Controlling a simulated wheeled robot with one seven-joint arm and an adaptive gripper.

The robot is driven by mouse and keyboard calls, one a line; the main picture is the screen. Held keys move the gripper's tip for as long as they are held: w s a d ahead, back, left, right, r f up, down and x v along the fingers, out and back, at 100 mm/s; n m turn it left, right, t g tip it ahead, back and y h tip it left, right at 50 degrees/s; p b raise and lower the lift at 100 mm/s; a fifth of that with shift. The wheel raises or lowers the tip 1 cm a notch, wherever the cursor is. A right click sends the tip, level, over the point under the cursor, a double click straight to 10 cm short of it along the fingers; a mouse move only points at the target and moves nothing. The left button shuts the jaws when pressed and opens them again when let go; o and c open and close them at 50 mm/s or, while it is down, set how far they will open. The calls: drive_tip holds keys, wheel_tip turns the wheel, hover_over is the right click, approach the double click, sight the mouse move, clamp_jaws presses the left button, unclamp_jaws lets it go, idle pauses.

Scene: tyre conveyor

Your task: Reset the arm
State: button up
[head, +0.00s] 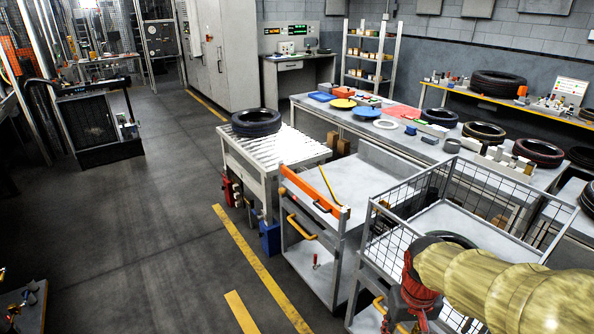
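My arm reaches in from the lower right corner, a gold segmented shape with a red part at its end. My gripper (416,304) hangs below that red part, over the wire-sided cart (364,252). It is small and partly lost against the cart, so I cannot see how its fingers stand. A dark tyre (446,239) lies in the cart just behind the arm and is partly hidden by it. Another black tyre (256,122) lies flat on the roller conveyor (290,152), well away from the gripper.
A grey trolley with an orange handle (314,192) stands between the conveyor and the wire cart. A long workbench (345,116) with tyres and coloured lids runs behind. A dark cart (95,125) stands at the left. The floor (150,220) at left centre is clear.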

drive_tip(key=s+a+r+t, duration=0.4)
drive_tip(key=s+r, duration=0.5)
drive_tip(key=r, duration=0.4)
drive_tip(key=shift+s+a+t, duration=0.2)
drive_tip(key=shift+s+t, duration=0.1)
drive_tip(key=shift+t, duration=0.2)
drive_tip(key=shift+c, duration=0.2)
idle(0.8)
